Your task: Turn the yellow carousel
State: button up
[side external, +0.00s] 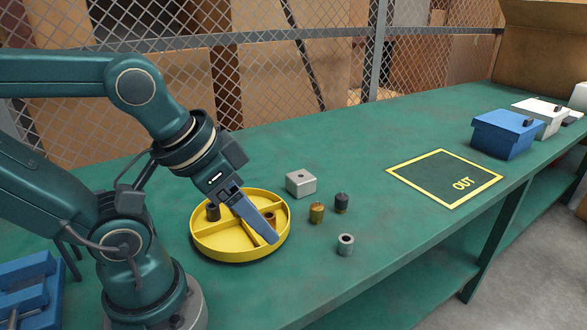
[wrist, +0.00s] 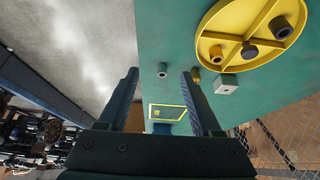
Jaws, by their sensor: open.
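The yellow carousel (side external: 205,246) is a round, shallow tray with raised dividers, lying on the green bench. It holds a dark cylinder (side external: 213,212) at its left and a brown ring (side external: 269,217) at its right. My gripper (side external: 270,238) points down over its right part in the side view, hiding some of it; contact cannot be told. In the wrist view the carousel (wrist: 207,42) is at upper right, outside the right finger, with several small round parts in it. My gripper (wrist: 160,76) is open there, with nothing held between its fingers.
Right of the carousel stand a grey block (side external: 301,184), a brass part (side external: 317,213), a dark part (side external: 341,203) and a grey ring (side external: 345,245). A yellow-edged OUT square (side external: 445,178) is empty. Blue (side external: 507,134) and white boxes stand farther right. Mesh fence runs behind.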

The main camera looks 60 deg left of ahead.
jog(key=shift+o, duration=0.2)
jog(key=w+a+f+m+g, duration=0.1)
jog(key=a+m, duration=0.2)
jog(key=a, duration=0.3)
jog(key=w+a+f+m+g, duration=0.2)
jog(key=a+m, duration=0.1)
jog(key=a, duration=0.2)
jog(key=w+a+f+m+g, duration=0.1)
jog(key=a+m+g, duration=0.1)
jog(key=a, duration=0.4)
jog(key=shift+w+a+f+m, duration=0.2)
jog(key=shift+w+a+m, duration=0.15)
jog(key=shift+m, duration=0.35)
jog(key=shift+s+a+f+g, duration=0.2)
jog(key=shift+s+f+g, duration=0.1)
jog(key=shift+f, duration=2.45)
grip_shut()
